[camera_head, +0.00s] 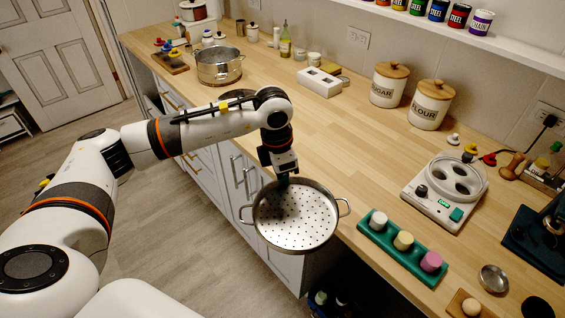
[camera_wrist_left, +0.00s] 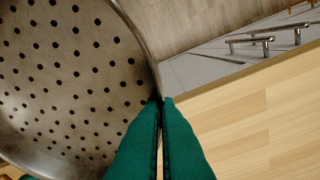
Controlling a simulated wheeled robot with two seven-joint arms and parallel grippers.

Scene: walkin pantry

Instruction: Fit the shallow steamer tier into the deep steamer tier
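The shallow steamer tier (camera_head: 296,217) is a round metal pan with a perforated floor and two side handles. It hangs in the air over the counter's front edge. My left gripper (camera_head: 285,178) is shut on its far rim. In the left wrist view the green fingertips (camera_wrist_left: 163,102) pinch the rim of the tier (camera_wrist_left: 75,75), whose perforated floor fills the left. The deep steamer tier (camera_head: 219,68), a taller metal pot with side handles, stands upright on the counter at the back left, apart from the held tier. My right gripper is not in view.
A white block with holes (camera_head: 319,82) and sugar and flour canisters (camera_head: 389,84) stand along the wall. A green tray with coloured cylinders (camera_head: 402,247) lies close right of the held tier. A white device (camera_head: 444,192) stands behind it. The middle counter is clear.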

